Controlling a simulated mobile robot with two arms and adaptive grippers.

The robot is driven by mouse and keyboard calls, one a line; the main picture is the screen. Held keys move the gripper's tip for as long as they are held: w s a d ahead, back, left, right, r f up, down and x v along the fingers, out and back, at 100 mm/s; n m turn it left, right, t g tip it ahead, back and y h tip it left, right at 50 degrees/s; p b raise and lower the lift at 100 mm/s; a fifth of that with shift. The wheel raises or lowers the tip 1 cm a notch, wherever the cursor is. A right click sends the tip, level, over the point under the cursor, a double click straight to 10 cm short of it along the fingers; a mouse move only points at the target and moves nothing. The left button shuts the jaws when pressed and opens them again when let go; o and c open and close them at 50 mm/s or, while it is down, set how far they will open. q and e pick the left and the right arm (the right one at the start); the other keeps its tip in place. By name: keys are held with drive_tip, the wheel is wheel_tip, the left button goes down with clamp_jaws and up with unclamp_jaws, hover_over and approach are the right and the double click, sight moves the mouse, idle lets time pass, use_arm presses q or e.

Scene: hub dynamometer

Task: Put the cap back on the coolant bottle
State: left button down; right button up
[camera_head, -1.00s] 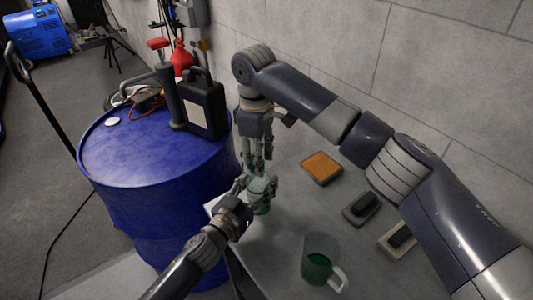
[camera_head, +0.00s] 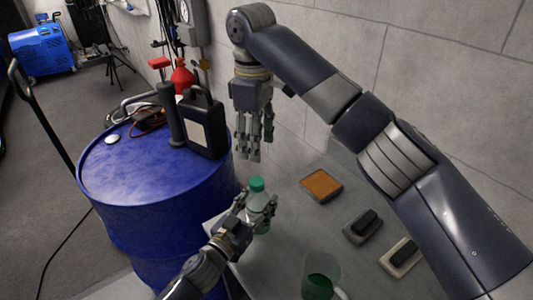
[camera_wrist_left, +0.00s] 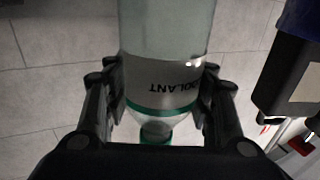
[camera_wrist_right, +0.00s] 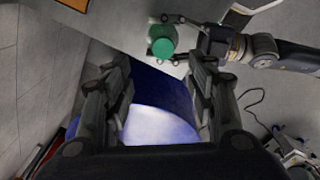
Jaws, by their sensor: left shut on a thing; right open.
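The clear coolant bottle (camera_head: 262,228) stands upright near the left edge of the grey table. Its label shows in the left wrist view (camera_wrist_left: 165,85). A green cap (camera_head: 257,184) sits on top of the bottle and also shows from above in the right wrist view (camera_wrist_right: 162,47). I cannot tell how tightly it is seated. My left gripper (camera_head: 254,211) is shut around the bottle's body below the cap. My right gripper (camera_head: 249,153) is open and empty, above the cap and apart from it.
A clear jug with green liquid (camera_head: 319,283) stands at the table's front. An orange-topped sponge-like block (camera_head: 321,184) and two dark-topped blocks (camera_head: 362,226) (camera_head: 400,258) lie to the right. A blue drum (camera_head: 150,185) carrying a black canister (camera_head: 203,125) stands left. The wall is behind.

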use_arm(q)
drive_tip(key=shift+f, duration=0.15)
drive_tip(key=c, duration=0.6)
unclamp_jaws()
drive_tip(key=v, duration=1.1)
drive_tip(key=shift+s, duration=0.4)
drive_tip(key=shift+a, duration=0.1)
